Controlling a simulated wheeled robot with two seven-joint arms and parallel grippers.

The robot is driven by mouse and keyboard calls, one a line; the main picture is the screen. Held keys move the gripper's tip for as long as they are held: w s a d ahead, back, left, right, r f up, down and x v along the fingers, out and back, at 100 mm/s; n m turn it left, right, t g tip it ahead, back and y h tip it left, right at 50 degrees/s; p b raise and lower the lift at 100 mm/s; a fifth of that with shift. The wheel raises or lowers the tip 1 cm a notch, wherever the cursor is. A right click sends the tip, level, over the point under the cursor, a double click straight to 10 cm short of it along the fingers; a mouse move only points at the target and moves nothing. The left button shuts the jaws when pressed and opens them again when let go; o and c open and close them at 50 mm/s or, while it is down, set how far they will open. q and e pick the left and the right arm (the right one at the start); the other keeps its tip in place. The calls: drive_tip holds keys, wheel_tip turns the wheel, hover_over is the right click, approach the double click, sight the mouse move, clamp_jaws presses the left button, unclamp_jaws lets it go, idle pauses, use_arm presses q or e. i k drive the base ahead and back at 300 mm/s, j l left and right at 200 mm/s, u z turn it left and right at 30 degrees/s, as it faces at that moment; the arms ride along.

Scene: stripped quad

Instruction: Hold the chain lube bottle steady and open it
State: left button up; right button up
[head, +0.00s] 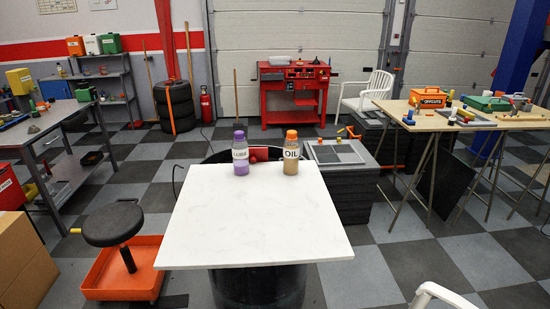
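A bottle with purple liquid, a purple cap and a label that seems to read LUBE (240,156) stands upright near the far edge of the white tabletop (250,220). To its right stands a bottle with brownish liquid, an orange cap and a label reading OIL (291,155), also upright. The two bottles are apart, and both caps are on. Neither of my grippers shows in the head view.
The tabletop rests on a dark drum (258,288), and its near part is bare. A black stool (113,224) stands left over an orange tray (125,270). A wooden trestle table (470,118) with tools is at right.

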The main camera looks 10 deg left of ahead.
sight(239, 148)
drive_tip(key=i+j+z, duration=0.2)
drive_tip(key=j, duration=0.15)
drive_tip(key=i+j+z, duration=0.2)
drive_tip(key=j, duration=0.15)
drive_tip(key=j+z, duration=0.25)
drive_tip(key=i+j+z, duration=0.2)
drive_tip(key=j, duration=0.3)
drive_tip(key=k, duration=0.1)
